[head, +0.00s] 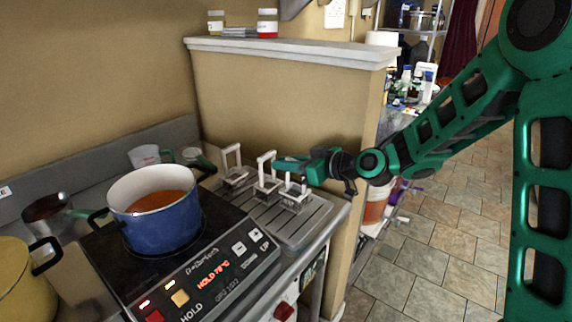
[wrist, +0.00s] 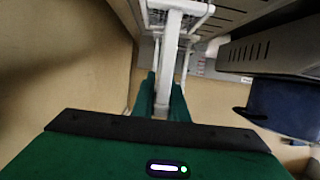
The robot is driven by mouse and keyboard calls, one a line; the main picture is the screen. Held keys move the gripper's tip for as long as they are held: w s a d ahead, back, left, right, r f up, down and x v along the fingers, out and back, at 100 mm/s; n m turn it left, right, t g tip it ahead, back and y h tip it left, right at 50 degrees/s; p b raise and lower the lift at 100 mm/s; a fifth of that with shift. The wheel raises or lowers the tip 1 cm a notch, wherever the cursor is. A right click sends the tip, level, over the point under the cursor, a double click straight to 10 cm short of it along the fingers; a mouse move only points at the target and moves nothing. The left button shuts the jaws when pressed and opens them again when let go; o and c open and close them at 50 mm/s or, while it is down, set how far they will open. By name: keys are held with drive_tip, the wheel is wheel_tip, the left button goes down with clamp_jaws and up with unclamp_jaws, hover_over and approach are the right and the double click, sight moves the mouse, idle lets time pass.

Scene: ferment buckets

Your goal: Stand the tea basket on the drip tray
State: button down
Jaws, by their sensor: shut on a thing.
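The drip tray (head: 312,222) is a grey ribbed tray right of the hob. Several clear tea baskets with white handles are on or over it: one at the back left (head: 234,177), one in the middle (head: 266,186), and one at the right (head: 295,197). My gripper (head: 284,165) is above the right-hand basket. In the wrist view its green fingers (wrist: 162,98) are shut on a white upright handle (wrist: 170,50), which appears to belong to that right-hand basket. The basket looks upright; whether its base touches the tray cannot be told.
A blue pot (head: 165,227) with reddish-brown liquid stands on the black hob (head: 215,270), left of the tray. A yellow pot (head: 18,278) is at the far left. A low tan wall (head: 290,95) rises behind the tray. Tiled floor (head: 430,250) lies open to the right.

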drive_tip(key=c, duration=1.7)
unclamp_jaws()
drive_tip(key=shift+c, duration=0.2)
drive_tip(key=shift+r, duration=0.1)
drive_tip(key=v, duration=1.2)
